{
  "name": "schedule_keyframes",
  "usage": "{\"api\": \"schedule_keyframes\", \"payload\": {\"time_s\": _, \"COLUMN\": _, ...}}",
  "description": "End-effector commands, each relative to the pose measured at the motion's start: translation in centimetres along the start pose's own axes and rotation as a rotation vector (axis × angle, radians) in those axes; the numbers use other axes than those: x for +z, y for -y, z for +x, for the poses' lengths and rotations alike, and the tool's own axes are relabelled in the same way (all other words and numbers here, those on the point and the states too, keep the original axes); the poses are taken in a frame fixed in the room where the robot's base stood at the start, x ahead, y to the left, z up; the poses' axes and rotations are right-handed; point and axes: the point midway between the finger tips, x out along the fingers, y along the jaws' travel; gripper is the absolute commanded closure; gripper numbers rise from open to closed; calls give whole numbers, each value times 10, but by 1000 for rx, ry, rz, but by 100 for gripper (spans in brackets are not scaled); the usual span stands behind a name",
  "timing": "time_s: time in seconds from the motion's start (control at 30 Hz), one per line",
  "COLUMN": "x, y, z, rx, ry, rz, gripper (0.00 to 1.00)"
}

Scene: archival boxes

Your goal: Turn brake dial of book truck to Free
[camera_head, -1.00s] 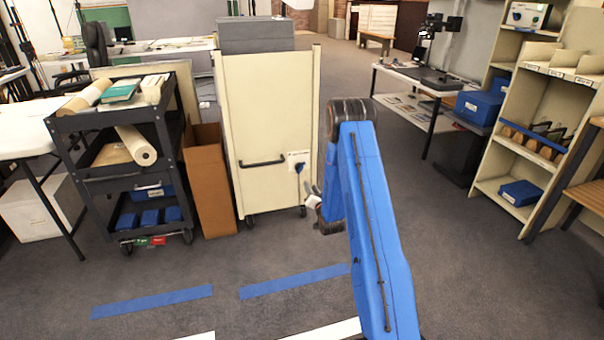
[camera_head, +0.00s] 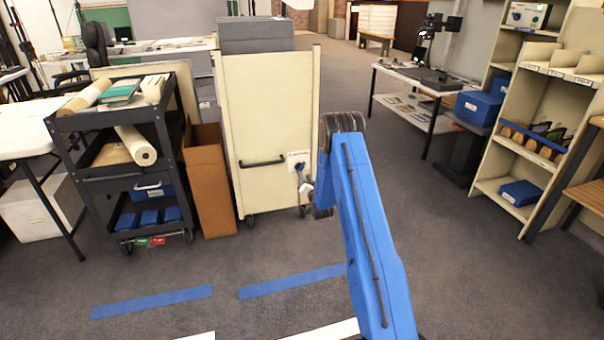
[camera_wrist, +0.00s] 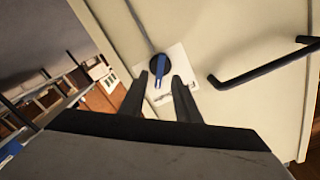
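The book truck (camera_head: 267,110) is a tall cream cabinet on casters, in the middle of the head view. Its brake dial (camera_wrist: 158,66) is a dark round knob with a blue pointer on a white plate (camera_wrist: 170,85), clear in the wrist view. The plate also shows in the head view (camera_head: 297,157), with the dial partly hidden by my gripper. My gripper (camera_wrist: 160,84) is open. Its two dark fingertips stand either side of the dial's blue pointer in the wrist picture, with nothing between them held. Whether they touch the dial I cannot tell. The plate's lettering is too small to read.
A black bar handle (camera_head: 262,163) sticks out left of the plate; it is at the right in the wrist view (camera_wrist: 262,66). A brown carton (camera_head: 208,185) and black cart (camera_head: 120,175) stand left of the truck.

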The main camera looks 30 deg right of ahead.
Motion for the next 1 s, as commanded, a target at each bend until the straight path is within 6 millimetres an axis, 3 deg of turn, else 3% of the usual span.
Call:
{"api": "schedule_keyframes", "payload": {"time_s": 0.3, "x": 0, "y": 0, "z": 45, "rx": -1, "ry": -1, "rz": -1, "gripper": 70}}
{"api": "schedule_keyframes", "payload": {"time_s": 0.77, "x": 0, "y": 0, "z": 56, "rx": 0, "ry": 0, "rz": -1, "gripper": 70}}
{"api": "schedule_keyframes", "payload": {"time_s": 0.9, "x": 0, "y": 0, "z": 56, "rx": 0, "ry": 0, "rz": -1, "gripper": 100}}
{"api": "schedule_keyframes", "payload": {"time_s": 1.0, "x": 0, "y": 0, "z": 56, "rx": 0, "ry": 0, "rz": -1, "gripper": 100}}
